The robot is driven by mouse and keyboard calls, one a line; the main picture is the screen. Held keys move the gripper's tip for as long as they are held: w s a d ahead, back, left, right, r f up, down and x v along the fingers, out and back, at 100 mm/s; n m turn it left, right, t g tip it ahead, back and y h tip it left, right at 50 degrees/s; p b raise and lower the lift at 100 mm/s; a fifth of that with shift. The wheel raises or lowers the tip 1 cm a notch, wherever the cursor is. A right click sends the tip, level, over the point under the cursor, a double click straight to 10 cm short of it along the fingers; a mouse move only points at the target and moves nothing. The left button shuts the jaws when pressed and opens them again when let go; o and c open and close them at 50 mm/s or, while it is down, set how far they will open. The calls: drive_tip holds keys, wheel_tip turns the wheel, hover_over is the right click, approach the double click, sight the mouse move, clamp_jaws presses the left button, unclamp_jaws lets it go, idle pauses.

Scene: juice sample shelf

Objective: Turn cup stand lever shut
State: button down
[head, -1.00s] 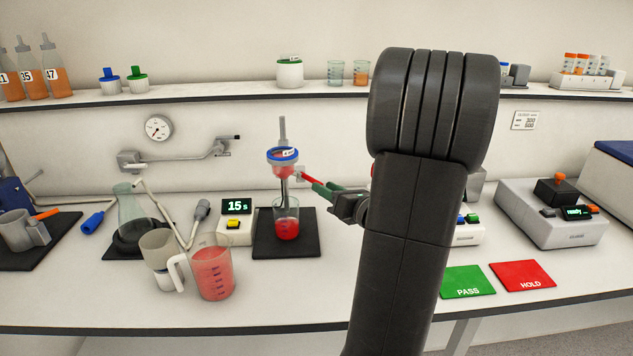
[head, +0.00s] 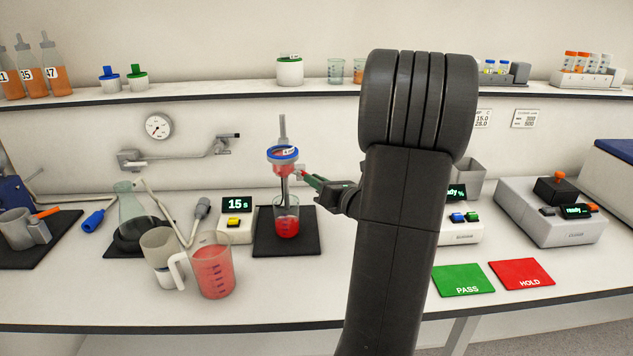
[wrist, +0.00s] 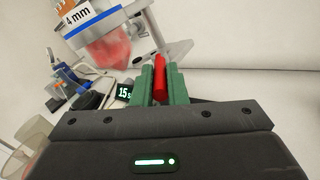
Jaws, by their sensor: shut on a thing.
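The cup stand (head: 283,130) rises from a black mat and carries a blue-rimmed cup (head: 283,155) with red juice in it. In the wrist view the cup (wrist: 105,45) has a "4 mm" label. A beaker (head: 287,220) with red liquid stands below the cup. The red lever (wrist: 160,75) sits at the cup's right side. My gripper (head: 308,179) has green fingers, which also show in the wrist view (wrist: 160,84). They are shut on the lever, one on each side of it. In the head view the fingers hide most of the lever.
A timer (head: 237,207) reading 15 s stands left of the mat. A pitcher of red juice (head: 213,268) and a grey cup are at the front left. Green PASS (head: 464,280) and red HOLD (head: 521,275) cards lie at the right.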

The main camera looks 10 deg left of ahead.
drive_tip(key=shift+w+d+g, duration=0.1)
drive_tip(key=shift+g, duration=0.2)
drive_tip(key=shift+w+d+n+g+y+p, duration=0.2)
drive_tip(key=shift+w+n+g+y+p, duration=0.4)
drive_tip(key=shift+n+g+p, duration=0.9)
drive_tip(key=shift+w+d+n+g+y+p, duration=0.15)
drive_tip(key=shift+w+n+g+y+p, duration=0.6)
drive_tip(key=shift+g, duration=1.2)
drive_tip(key=shift+w+d+n+g+y+p, duration=0.2)
drive_tip(key=shift+w+n+g+y+p, duration=0.2)
drive_tip(key=shift+n+g+p, duration=1)
drive_tip(key=shift+g, duration=0.45)
drive_tip(key=c, duration=1.5)
unclamp_jaws()
drive_tip(key=shift+o, duration=0.2)
drive_tip(key=shift+d, duration=0.1)
drive_tip(key=d+b, duration=0.2)
drive_tip(key=d, duration=1.1)
drive_tip(key=shift+w+d, duration=0.25)
drive_tip(key=shift+d, duration=0.05)
